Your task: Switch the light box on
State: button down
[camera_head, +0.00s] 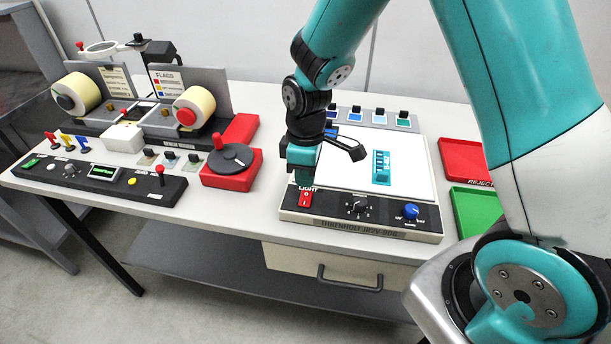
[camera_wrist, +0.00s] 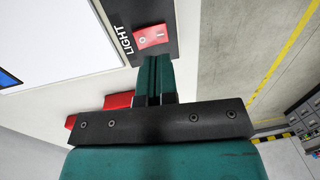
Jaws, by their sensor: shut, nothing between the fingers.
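The light box (camera_head: 336,216) stands on the bench with a white top panel and a dark front strip. Its red rocker switch (camera_head: 306,198), marked O and I, sits at the left end of the strip beside the word LIGHT. The switch also shows in the wrist view (camera_wrist: 151,37). My gripper (camera_head: 304,180) is shut and empty, just above and behind the switch in the head view. In the wrist view my gripper's fingertips (camera_wrist: 155,62) are close to the switch's lower edge. I cannot tell whether they touch it. The panel looks plain white; I cannot tell if it is lit.
A black knob (camera_head: 357,205) and a blue knob (camera_head: 411,211) share the strip. A teal label piece (camera_head: 381,167) lies on the panel. A red tray (camera_head: 466,160) and a green tray (camera_head: 474,206) stand right. A red base with a black crank (camera_head: 231,160) stands left.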

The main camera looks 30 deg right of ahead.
aim_at(304, 204)
notch_tip(304, 204, up, 10)
jog(key=b, duration=0.1)
jog(key=shift+s+a+f+b, duration=0.25)
jog(key=shift+s+a+b, duration=0.1)
jog(key=shift+s, duration=0.1)
jog(key=s+a+r+m+y, duration=0.1)
jog(key=s+a+r, duration=0.2)
jog(key=s, duration=0.6)
jog(key=s+a+r+m+y, duration=0.2)
jog(key=s+a+r, duration=0.1)
jog(key=s, duration=0.6)
jog(key=shift+s+r+t+y, duration=0.15)
jog(key=shift+r+t+y, duration=0.2)
jog(key=shift+r, duration=0.55)
jog(key=shift+d, duration=0.1)
